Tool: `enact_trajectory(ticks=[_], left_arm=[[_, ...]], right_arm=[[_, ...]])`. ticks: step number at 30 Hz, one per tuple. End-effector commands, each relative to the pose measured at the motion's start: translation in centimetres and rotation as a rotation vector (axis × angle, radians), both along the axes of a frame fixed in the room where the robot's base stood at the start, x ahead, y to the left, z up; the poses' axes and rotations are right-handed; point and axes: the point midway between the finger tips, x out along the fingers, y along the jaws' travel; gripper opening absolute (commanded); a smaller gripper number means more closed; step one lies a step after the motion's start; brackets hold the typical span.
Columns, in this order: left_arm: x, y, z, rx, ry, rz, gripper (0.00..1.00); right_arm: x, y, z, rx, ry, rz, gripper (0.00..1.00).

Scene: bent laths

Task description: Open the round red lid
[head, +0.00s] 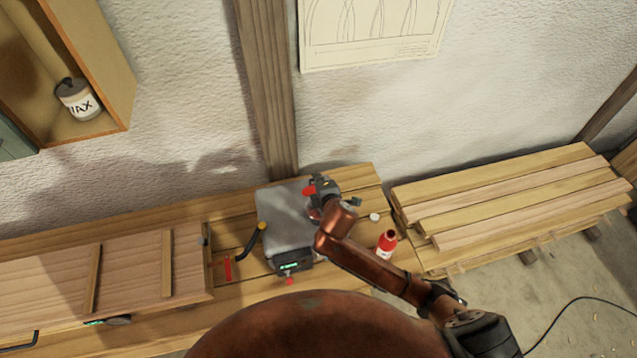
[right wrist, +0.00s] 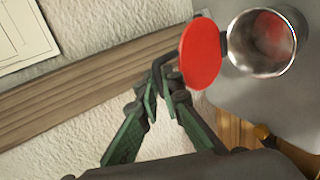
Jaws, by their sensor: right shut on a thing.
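The round red lid (right wrist: 201,53) stands swung up beside the open mouth of a shiny metal cylinder (right wrist: 265,42) in the right wrist view. Its inside shows, with a reddish patch. In the head view a small red part of the lid (head: 309,190) shows at the back right of the grey box (head: 284,219). My right gripper (right wrist: 165,78) is shut on a dark bent handle by the lid's edge; it also shows in the head view (head: 324,186), partly hiding the cylinder. My left gripper is out of view.
A red bottle (head: 386,244) and a white cap (head: 375,217) stand right of the grey box. A black tool with a yellow end (head: 252,240) and a red strip (head: 228,268) lie to its left. Stacked boards (head: 510,205) are at the right; the wall is close behind.

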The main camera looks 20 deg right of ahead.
Motion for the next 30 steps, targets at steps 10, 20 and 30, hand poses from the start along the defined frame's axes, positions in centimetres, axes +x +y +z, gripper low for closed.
enact_trajectory(ticks=[10,20,30], left_arm=[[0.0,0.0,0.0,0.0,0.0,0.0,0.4],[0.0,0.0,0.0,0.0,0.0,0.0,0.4],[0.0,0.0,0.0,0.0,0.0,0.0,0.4]], right_arm=[[2.3,0.0,0.7,0.0,-0.008,0.001,0.0],[3.7,0.0,0.7,0.0,-0.009,0.001,0.0],[5.8,0.0,0.5,0.0,-0.011,0.001,0.0]])
